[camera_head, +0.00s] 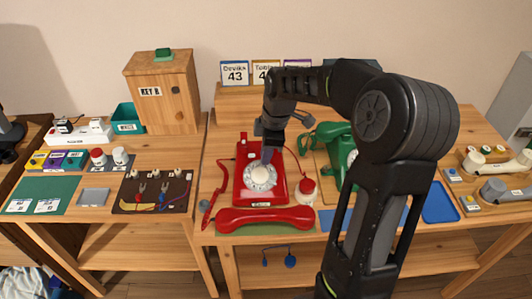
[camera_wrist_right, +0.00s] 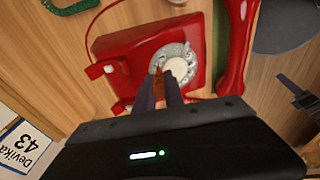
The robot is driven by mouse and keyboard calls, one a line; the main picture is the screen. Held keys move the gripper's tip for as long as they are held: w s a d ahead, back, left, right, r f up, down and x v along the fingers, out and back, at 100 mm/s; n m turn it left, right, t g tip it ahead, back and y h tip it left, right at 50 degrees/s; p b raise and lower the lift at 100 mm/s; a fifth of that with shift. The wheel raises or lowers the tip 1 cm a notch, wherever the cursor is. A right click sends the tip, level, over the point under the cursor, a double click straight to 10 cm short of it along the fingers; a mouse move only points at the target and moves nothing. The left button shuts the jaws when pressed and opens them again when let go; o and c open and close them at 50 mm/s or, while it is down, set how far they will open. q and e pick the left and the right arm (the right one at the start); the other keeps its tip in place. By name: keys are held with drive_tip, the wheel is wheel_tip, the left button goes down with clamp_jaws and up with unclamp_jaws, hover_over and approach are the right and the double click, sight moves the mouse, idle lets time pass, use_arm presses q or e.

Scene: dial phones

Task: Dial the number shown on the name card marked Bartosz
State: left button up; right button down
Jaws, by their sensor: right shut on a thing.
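The red dial phone (camera_head: 246,195) sits on the middle table, its white dial (camera_head: 260,177) facing up. Its red handset (camera_head: 265,219) lies in front of it. My right gripper (camera_head: 268,152) reaches down onto the dial. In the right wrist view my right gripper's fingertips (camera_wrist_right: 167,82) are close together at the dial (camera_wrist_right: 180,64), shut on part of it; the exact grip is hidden. Name cards stand at the back: Devika 43 (camera_head: 235,73) and one seemingly reading Tobias (camera_head: 265,71). A purple-topped card (camera_head: 297,63) is mostly hidden by my arm. I cannot read Bartosz on any card. My left gripper is not in view.
A green phone (camera_head: 335,140) stands just right of the red one, partly behind my arm. A red-topped white knob (camera_head: 306,189) is close to the red phone. A wooden box (camera_head: 160,92) and a dark board (camera_head: 150,191) are at left. A blue tray (camera_head: 440,203) is at right.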

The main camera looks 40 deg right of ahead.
drive_tip(key=shift+w+d+f+b, duration=0.15)
drive_tip(key=shift+f+b, duration=0.15)
drive_tip(key=shift+f, duration=0.1)
idle(0.8)
drive_tip(key=shift+f, duration=0.1)
drive_tip(key=shift+s+d, duration=0.1)
drive_tip(key=shift+s, duration=0.15)
drive_tip(key=shift+s+f+b, duration=0.1)
drive_tip(key=shift+s+b, duration=0.25)
drive_tip(key=shift+s, duration=0.1)
drive_tip(key=shift+s+f+b, duration=0.2)
drive_tip(key=shift+s+b, duration=0.1)
drive_tip(key=shift+s, duration=0.25)
idle(0.4)
